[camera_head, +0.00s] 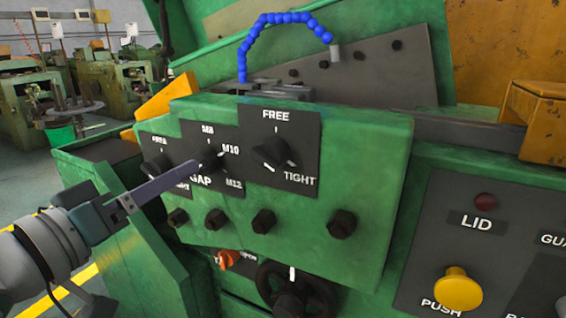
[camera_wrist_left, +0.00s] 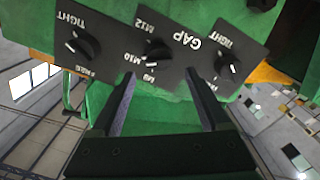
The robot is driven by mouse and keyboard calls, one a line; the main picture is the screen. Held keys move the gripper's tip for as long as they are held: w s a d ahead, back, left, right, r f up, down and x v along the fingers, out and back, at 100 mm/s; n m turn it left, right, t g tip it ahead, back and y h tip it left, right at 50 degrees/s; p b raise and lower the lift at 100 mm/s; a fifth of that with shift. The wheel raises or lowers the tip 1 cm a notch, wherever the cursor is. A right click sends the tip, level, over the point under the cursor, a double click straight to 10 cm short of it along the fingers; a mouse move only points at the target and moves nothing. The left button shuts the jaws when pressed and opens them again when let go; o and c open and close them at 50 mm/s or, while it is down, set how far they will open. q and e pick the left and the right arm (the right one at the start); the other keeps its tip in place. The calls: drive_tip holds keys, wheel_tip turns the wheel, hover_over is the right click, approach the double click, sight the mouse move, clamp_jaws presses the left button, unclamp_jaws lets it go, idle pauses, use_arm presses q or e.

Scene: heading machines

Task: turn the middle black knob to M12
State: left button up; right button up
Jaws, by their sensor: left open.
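The middle black knob (camera_head: 211,158) sits on a dark GAP plate marked M8, M10 and M12, on the green machine front. In the head view its white mark appears to lie on the side toward M10. The knob also shows in the left wrist view (camera_wrist_left: 158,50), where the picture is upside down. My left gripper (camera_head: 190,167) comes in from the left with its fingertips close to the knob. In the left wrist view its fingers (camera_wrist_left: 162,77) are apart, with the knob beyond and between their tips. Contact cannot be told. My right gripper is not in view.
A FREE/TIGHT knob (camera_head: 275,152) stands to the right and another knob (camera_head: 158,166) to the left, close by. Several black bolts (camera_head: 263,221) stick out below. A handwheel (camera_head: 292,290) and a yellow push button (camera_head: 457,289) are lower right.

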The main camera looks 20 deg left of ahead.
sight(203, 164)
use_arm(q)
drive_tip(key=shift+w+d, duration=0.15)
drive_tip(key=shift+w, duration=1.15)
drive_tip(key=shift+w+d, duration=0.1)
drive_tip(key=shift+w, duration=1.2)
drive_tip(key=shift+c, duration=0.4)
clamp_jaws()
